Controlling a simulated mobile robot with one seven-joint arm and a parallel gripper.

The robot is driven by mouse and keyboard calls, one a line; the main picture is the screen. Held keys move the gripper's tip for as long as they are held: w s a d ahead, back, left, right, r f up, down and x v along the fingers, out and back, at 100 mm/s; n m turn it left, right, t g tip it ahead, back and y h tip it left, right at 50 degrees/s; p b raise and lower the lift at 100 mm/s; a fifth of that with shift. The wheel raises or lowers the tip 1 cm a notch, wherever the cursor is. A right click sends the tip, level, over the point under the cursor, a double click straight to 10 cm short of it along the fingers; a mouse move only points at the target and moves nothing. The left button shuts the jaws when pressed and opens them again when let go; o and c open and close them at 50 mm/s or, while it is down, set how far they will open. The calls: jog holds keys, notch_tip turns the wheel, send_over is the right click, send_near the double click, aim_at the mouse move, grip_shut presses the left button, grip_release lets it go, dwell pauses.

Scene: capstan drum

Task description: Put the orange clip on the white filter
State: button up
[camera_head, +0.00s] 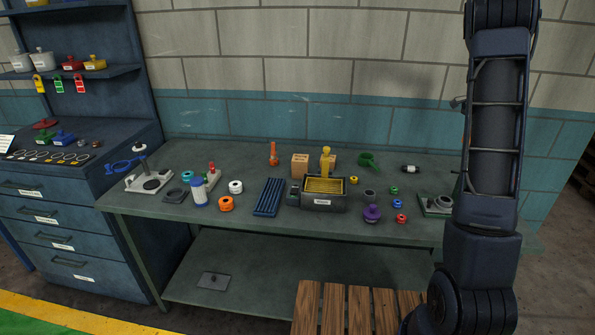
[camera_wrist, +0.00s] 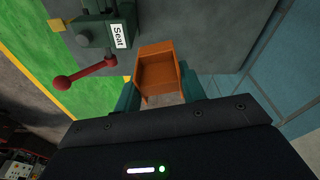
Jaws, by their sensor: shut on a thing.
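In the wrist view my gripper (camera_wrist: 160,92) has its teal fingers closed on the two sides of an orange, box-like piece with an open hollow, which I take as the orange clip (camera_wrist: 158,68). The clip is held between the fingers, and its far side faces away. In the head view my gripper and the clip are out of sight. A white cylinder with blue ends (camera_head: 199,192) stands upright on the left of the bench, and a white ring (camera_head: 236,187) lies right of it. I cannot tell which is the white filter. Neither shows in the wrist view.
The green bench (camera_head: 420,225) holds a black bin (camera_head: 323,202), a blue ribbed tray (camera_head: 269,197), a purple knobbed piece (camera_head: 372,213) and several small rings. In the wrist view a green fixture labelled "Seat" (camera_wrist: 98,35) with a red-ball lever (camera_wrist: 63,84) stands left of the clip.

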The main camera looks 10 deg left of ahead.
jog(key=w+a+r+n, duration=0.15)
jog(key=w+a, duration=0.25)
jog(key=a, duration=0.9)
jog(key=w+a+r+n, duration=0.15)
jog(key=w+a, duration=0.25)
jog(key=a, duration=0.9)
jog(key=w+a+r+n, duration=0.1)
jog(key=w+a+n, duration=0.2)
jog(key=a, duration=1)
jog(key=s+a+r+n+t+y, duration=0.1)
jog(key=s+a+n, duration=0.15)
jog(key=a, duration=1.15)
jog(key=s+a+r+n, duration=0.1)
jog(key=s+a, duration=0.2)
jog(key=a, duration=1.2)
notch_tip(320, 180, up, 2)
jog(key=r+n+y, duration=0.1)
jog(key=n, duration=0.5)
send_over(198, 178)
jog(key=s, duration=0.1)
notch_tip(198, 178, down, 20)
jog(key=shift+s+f, duration=0.1)
jog(key=shift+s, duration=0.05)
jog(key=shift+f, duration=0.1)
